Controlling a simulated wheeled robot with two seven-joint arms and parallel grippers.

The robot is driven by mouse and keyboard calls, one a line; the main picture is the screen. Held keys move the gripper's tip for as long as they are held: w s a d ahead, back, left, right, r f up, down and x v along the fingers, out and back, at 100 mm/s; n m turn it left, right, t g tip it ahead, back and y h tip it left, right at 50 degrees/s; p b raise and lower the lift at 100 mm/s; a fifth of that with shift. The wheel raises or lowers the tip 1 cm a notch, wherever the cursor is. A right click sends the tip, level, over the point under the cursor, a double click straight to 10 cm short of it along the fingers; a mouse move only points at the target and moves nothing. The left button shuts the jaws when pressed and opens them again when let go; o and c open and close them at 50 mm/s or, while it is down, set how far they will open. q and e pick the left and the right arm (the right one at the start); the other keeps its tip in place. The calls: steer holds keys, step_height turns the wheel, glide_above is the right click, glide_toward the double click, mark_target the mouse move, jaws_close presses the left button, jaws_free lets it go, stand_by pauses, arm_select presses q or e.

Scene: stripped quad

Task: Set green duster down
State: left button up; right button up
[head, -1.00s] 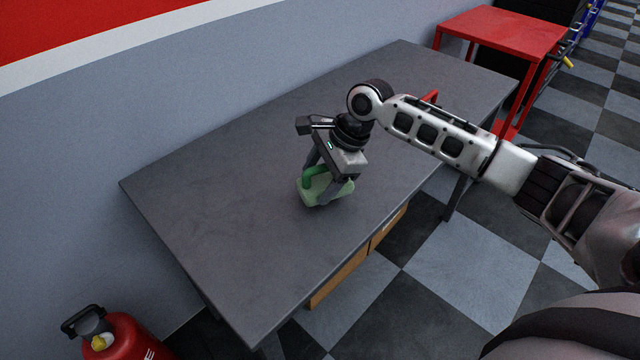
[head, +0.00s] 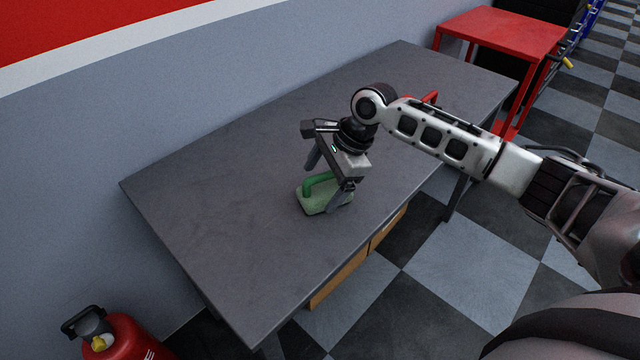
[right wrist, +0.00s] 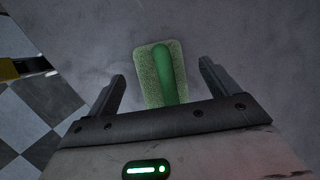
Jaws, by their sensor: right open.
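The green duster (head: 318,202), a pale green pad with a darker green handle, rests on the grey table (head: 215,215) near its front edge. In the right wrist view the duster (right wrist: 148,88) lies between the spread fingers, with a gap on each side. My right gripper (head: 328,182) is open just above and around the duster, not gripping it; it also shows in the right wrist view (right wrist: 160,85). Part of the duster is hidden behind a finger in the head view. My left gripper is not in view.
A red object (head: 430,98) on the table is partly hidden behind my right arm. A red cart (head: 505,32) stands beyond the far right end. A red canister (head: 115,338) stands on the floor at front left. The table's left half is clear.

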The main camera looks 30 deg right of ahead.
steer(key=v, duration=1)
steer(key=shift+r, duration=0.15)
